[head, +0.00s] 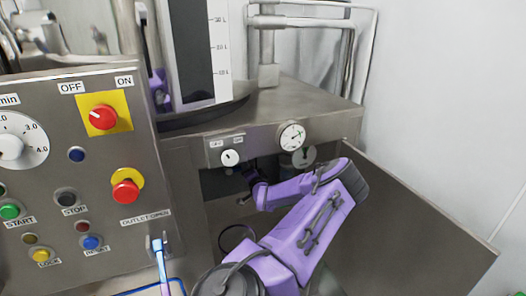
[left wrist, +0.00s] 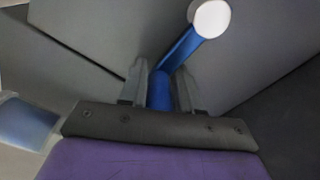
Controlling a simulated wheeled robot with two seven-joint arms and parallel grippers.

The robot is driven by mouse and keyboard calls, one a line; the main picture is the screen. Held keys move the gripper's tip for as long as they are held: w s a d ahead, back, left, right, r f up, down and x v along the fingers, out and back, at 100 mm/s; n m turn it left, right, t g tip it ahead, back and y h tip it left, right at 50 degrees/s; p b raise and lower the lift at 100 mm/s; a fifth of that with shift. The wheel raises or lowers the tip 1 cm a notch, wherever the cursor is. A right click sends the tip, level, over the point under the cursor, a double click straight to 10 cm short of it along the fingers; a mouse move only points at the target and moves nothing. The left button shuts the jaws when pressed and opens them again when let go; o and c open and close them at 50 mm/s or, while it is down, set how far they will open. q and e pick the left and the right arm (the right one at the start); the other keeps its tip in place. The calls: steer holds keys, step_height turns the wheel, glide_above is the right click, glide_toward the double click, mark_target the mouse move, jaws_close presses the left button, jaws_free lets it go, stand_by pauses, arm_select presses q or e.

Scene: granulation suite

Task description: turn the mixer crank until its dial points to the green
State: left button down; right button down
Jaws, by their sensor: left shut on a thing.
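The round white dial (head: 291,135) sits on the front edge of the steel housing in the head view. It carries a small green mark, but its pointer is too small to read for certain. My left gripper (head: 243,168) reaches under this edge, left of the dial, and its fingers are mostly hidden in shadow. In the left wrist view the gripper (left wrist: 160,92) is shut on the blue crank (left wrist: 180,50), which runs up between the fingers to a white round end (left wrist: 209,18). I cannot make out the crank in the head view. My right gripper is not in view.
A control panel (head: 140,185) with red, blue and green buttons stands at the left. A plate with a white knob (head: 230,157) is just left of the dial. A steel side panel (head: 415,215) borders my arm on the right. A white wall stands beyond.

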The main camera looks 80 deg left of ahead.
arm_select(q)
steer(key=shift+s+d+f, duration=0.15)
steer(key=shift+s+f, duration=0.1)
steer(key=shift+f, duration=0.2)
steer(key=c, duration=1)
jaws_free()
steer(key=shift+o, duration=0.2)
steer(key=shift+a, duration=0.2)
steer(key=shift+r, duration=0.1)
steer(key=shift+w+d, duration=0.2)
steer(key=shift+d, duration=0.1)
steer(key=w+d+b, duration=0.1)
steer(key=d+b, duration=0.1)
steer(key=d, duration=0.7)
steer(key=shift+w+d, duration=0.15)
steer(key=shift+d, duration=0.25)
